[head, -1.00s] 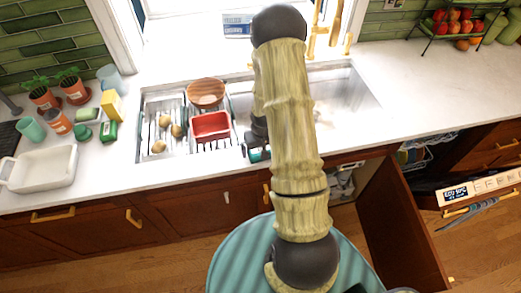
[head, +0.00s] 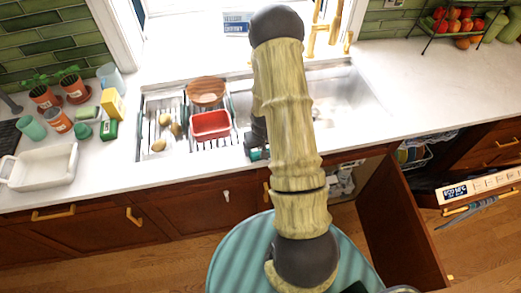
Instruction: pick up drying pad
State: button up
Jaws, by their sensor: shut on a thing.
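My gripper (head: 257,154) is low at the front edge of the sink, right of the red dish rack bin, and mostly hidden behind my own arm. Only a dark part and a teal bit of it show. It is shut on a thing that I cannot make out. I cannot pick out a drying pad with certainty in the head view.
A drying rack (head: 153,134) in the sink's left side holds a red tub (head: 211,125), a brown bowl (head: 206,91) and several potatoes. Cups, plants and a white baking dish (head: 40,167) crowd the left counter. A cabinet door (head: 405,225) stands open.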

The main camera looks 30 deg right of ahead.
notch_tip(320, 180, up, 10)
jog(key=shift+r+b, duration=0.1)
jog(key=shift+b, duration=0.95)
